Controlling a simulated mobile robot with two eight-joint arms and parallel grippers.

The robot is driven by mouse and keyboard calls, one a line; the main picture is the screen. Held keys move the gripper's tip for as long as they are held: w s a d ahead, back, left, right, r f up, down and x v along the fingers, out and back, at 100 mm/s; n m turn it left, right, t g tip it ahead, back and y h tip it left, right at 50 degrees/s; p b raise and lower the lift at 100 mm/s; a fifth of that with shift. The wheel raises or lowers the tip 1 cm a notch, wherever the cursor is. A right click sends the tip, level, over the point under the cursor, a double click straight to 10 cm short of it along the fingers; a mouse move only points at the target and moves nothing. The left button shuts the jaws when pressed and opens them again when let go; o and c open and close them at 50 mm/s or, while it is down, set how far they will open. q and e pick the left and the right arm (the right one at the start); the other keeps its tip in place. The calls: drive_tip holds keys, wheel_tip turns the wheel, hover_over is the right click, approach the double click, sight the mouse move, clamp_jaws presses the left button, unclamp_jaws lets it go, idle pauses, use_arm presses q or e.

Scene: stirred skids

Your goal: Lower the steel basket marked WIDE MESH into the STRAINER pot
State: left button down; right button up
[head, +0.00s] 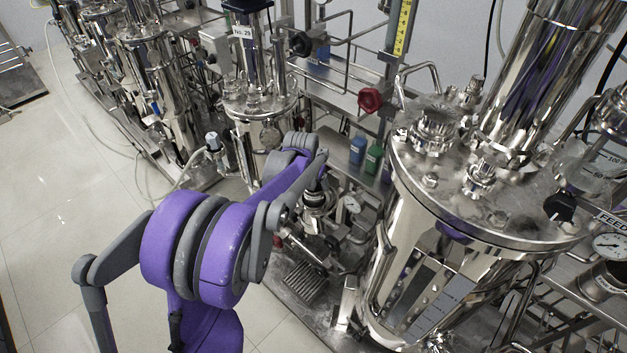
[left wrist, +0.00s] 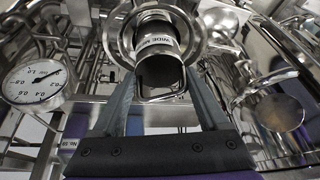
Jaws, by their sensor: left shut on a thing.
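The steel basket (left wrist: 160,66) is a small shiny cylinder with a white label on which "WIDE ME" can be read. In the left wrist view my left gripper (left wrist: 160,78) is shut on it, with one grey finger on each side. A thin wire loop shows at its near end. A round steel rim (left wrist: 113,38) lies around or behind the basket; I cannot tell whether the basket is inside it. No STRAINER label can be read in either view. In the head view my purple left arm reaches down among the steel fittings, and its fingertips are hard to make out. My right gripper is out of view.
A dial gauge (left wrist: 35,83) and a round steel disc (left wrist: 278,113) flank the fingers. A large steel vessel (head: 410,250) stands right of my arm, and a smaller one marked No. 29 (head: 262,110) behind it. Pipes crowd the skid; the floor (head: 60,200) at left is clear.

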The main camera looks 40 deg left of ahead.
use_arm(q)
drive_tip(key=shift+f+b, duration=1.85)
drive_tip(key=shift+f, duration=0.9)
unclamp_jaws()
drive_tip(key=p+v, duration=0.1)
drive_tip(key=v, duration=1)
